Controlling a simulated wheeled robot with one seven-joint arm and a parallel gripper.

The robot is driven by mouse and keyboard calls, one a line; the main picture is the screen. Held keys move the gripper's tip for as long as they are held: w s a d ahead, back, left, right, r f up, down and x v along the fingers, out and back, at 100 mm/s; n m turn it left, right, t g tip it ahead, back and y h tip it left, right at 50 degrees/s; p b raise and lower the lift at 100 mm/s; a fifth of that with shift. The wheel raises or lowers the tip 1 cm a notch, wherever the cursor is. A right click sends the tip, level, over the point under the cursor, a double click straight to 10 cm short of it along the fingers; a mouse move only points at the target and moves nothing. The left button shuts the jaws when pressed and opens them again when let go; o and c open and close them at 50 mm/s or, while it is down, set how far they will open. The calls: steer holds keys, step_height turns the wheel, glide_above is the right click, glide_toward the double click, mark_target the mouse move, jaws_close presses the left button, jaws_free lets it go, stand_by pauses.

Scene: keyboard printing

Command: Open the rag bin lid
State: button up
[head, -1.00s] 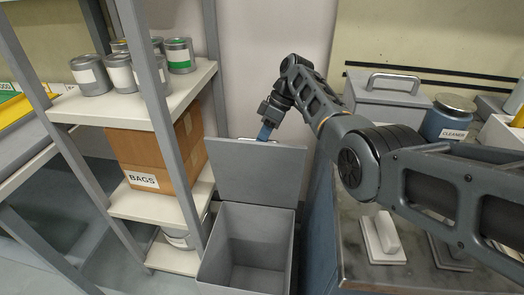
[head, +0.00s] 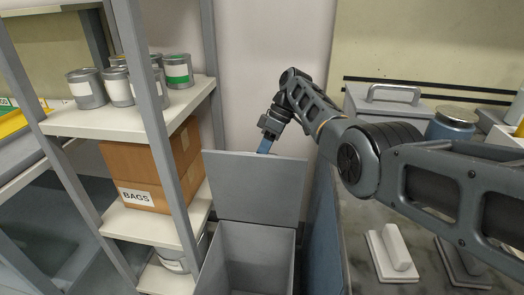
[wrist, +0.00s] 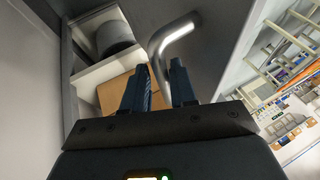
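The grey rag bin (head: 245,250) stands on the floor between the shelf rack and the counter. Its flat grey lid (head: 255,188) stands raised at the back, roughly upright, and the bin's inside is exposed. My gripper (head: 265,147) is at the lid's top edge, its blue fingers partly hidden behind it. In the wrist view, a bent metal handle (wrist: 172,38) runs down between my two fingers (wrist: 160,82). The fingers sit close on either side of the bar and appear shut on it. The handle is hidden in the head view.
A shelf rack on the left holds several cans (head: 88,90) and a cardboard box labelled BAGS (head: 135,166). On the right, a counter carries a grey toolbox (head: 385,103), a blue jar (head: 450,128) and a white block (head: 393,250). A wall stands close behind the lid.

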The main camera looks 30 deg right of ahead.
steer(key=shift+o, duration=1.4)
steer(key=shift+f, duration=0.1)
steer(key=v, duration=0.8)
